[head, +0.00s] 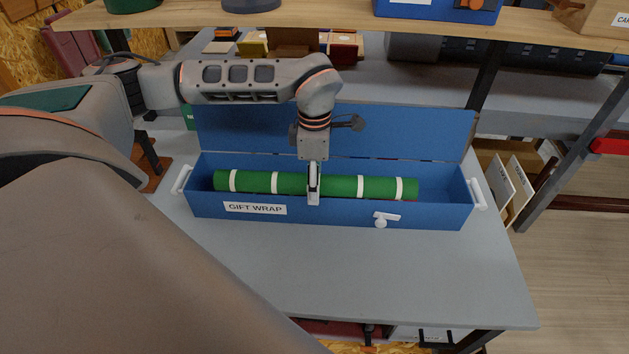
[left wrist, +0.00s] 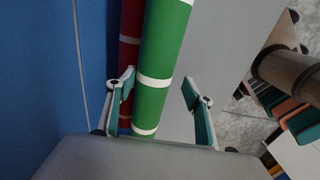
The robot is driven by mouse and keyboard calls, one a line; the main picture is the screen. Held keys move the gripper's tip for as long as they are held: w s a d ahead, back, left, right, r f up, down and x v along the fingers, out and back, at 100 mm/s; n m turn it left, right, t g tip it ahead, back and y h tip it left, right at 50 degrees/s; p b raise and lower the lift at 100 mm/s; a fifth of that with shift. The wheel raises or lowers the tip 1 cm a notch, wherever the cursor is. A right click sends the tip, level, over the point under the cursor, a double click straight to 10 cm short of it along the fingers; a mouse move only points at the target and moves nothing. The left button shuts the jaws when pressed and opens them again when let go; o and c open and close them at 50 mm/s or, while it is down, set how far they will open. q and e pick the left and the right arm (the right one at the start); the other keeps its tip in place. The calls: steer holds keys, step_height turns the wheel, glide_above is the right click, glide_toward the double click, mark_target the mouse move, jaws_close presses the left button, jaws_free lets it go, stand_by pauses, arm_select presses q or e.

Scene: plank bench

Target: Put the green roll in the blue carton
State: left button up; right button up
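The green roll (head: 340,187), with white bands, lies lengthwise along the opening of the blue carton (head: 335,215). I cannot tell how deep it sits. The carton's lid is raised at the back. My left gripper (head: 314,200) points down at the roll's middle, one finger in front of it. In the left wrist view, the green roll (left wrist: 160,50) runs between the fingers of my left gripper (left wrist: 158,76). A gap shows on its right side, and the gripper looks open. My right gripper is not in view.
A red roll (left wrist: 131,20) lies beside the green one on the lid side. Clear grey tabletop (head: 340,280) lies in front of the carton. A wooden shelf (head: 330,20) with containers crosses above the back, and a dark post stands at right.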

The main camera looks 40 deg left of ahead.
arm_select(q)
step_height(320, 180, up, 13)
steer(key=shift+b, duration=0.45)
stand_by(0.3)
steer(key=shift+f, duration=0.1)
